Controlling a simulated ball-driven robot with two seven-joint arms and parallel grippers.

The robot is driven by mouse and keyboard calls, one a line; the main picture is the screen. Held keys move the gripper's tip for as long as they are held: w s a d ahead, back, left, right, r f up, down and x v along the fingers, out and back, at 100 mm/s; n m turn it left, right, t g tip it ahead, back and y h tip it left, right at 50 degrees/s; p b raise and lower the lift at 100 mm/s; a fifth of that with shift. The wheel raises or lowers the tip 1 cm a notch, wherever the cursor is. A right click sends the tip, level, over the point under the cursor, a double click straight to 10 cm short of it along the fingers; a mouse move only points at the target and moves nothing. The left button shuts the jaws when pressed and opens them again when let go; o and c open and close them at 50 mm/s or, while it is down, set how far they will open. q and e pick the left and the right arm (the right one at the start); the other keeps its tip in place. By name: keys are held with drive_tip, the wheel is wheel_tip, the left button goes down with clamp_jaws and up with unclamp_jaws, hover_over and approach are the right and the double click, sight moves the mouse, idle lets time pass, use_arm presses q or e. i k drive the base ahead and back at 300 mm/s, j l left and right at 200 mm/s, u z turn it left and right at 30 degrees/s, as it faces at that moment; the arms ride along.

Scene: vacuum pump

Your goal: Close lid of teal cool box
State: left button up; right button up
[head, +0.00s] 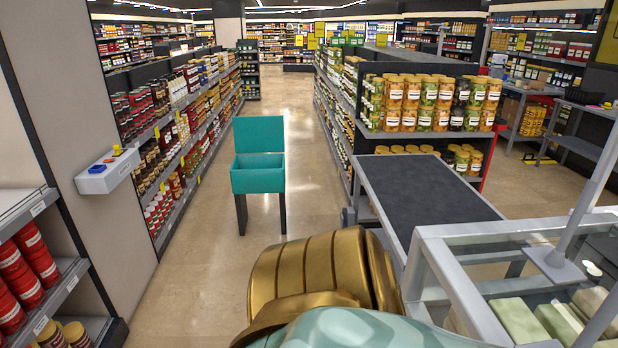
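The teal cool box (257,180) stands in the aisle on dark legs, left of the picture's middle. Its lid (258,134) is open and stands upright at the back edge, showing the box's inside. Gold and pale teal parts of my own body fill the bottom middle of the view, well nearer than the box. Neither gripper is in view, and nothing of mine touches the box or its lid.
A grey counter with a dark top (425,189) stands to the right of the box, with a glass case (500,260) nearer. Stocked shelves line both sides. A white wall unit (107,171) juts out at left. The tiled floor (205,275) before the box is clear.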

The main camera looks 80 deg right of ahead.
sight(259, 134)
drive_tip(key=i+l+z, duration=0.1)
drive_tip(key=l+z, duration=0.2)
drive_tip(key=z, duration=0.15)
drive_tip(key=i+l+z, duration=0.2)
drive_tip(key=z, duration=0.25)
drive_tip(key=i+l+z, duration=0.2)
drive_tip(key=z, duration=0.25)
drive_tip(key=i+l+z, duration=0.25)
drive_tip(key=z, duration=0.2)
drive_tip(key=i+z, duration=0.2)
drive_tip(key=z, duration=0.25)
